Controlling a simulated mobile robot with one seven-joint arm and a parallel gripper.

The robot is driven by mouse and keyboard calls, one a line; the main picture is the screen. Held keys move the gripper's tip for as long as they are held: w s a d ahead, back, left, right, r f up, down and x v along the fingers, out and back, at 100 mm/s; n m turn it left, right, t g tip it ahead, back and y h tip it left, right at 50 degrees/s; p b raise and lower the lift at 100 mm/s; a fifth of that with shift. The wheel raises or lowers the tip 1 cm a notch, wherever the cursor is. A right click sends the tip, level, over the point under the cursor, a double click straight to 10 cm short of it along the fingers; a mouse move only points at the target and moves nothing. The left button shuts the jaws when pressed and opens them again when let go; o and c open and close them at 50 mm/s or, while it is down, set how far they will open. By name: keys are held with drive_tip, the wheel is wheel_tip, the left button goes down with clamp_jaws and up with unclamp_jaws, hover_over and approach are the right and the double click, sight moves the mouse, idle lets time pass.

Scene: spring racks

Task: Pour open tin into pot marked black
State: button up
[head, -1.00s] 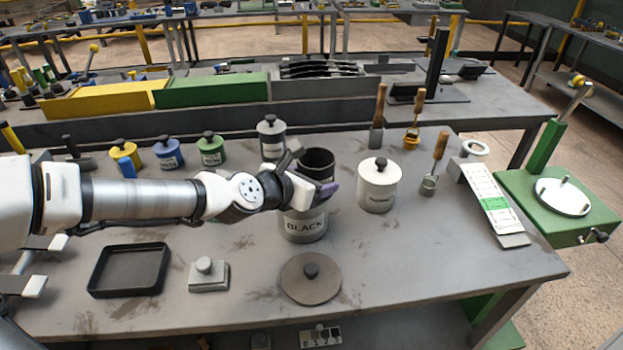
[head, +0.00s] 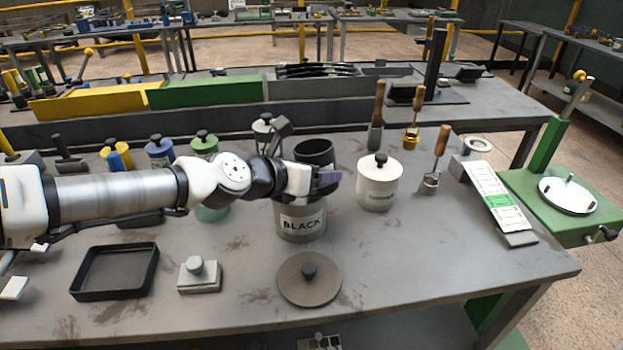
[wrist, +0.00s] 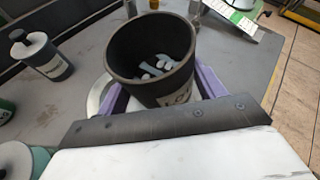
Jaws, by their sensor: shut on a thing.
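My gripper (head: 328,178) is shut on a dark open tin (head: 315,152), held roughly upright. The wrist view shows the tin (wrist: 125,60) between purple fingers, with several pale and grey-blue pieces (wrist: 158,68) inside and a partly hidden label. The pot marked BLACK (head: 302,224) stands on the bench, below the gripper and tin in the head view. The gripper and tin hide its mouth. A round brown lid with a dark knob (head: 309,284) lies on the bench in front of the pot.
A white lidded pot (head: 379,188) stands right of the black pot. A black tray (head: 116,294) and a small grey knobbed block (head: 199,278) lie front left. Several lidded tins, including a blue one (head: 159,150), stand behind my arm. Upright wooden-handled tools (head: 376,120) stand back right.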

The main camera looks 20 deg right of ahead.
drive_tip(key=shift+s+b, duration=0.1)
drive_tip(key=shift+b, duration=0.35)
drive_tip(key=shift+d+r+n+p, duration=0.1)
drive_tip(key=shift+r+n+p, duration=0.3)
drive_tip(key=shift+p, duration=0.3)
drive_tip(key=shift+f, duration=0.15)
drive_tip(key=shift+s+g, duration=0.2)
drive_tip(key=shift+g, duration=0.2)
drive_tip(key=shift+n+h, duration=0.3)
drive_tip(key=shift+s+d+r+n+g, duration=0.1)
drive_tip(key=shift+r+n+g, duration=0.2)
drive_tip(key=shift+r, duration=0.05)
drive_tip(key=shift+s+r+n+h+p, duration=0.1)
drive_tip(key=shift+r+n+h+p, duration=0.2)
drive_tip(key=shift+h+p, duration=0.1)
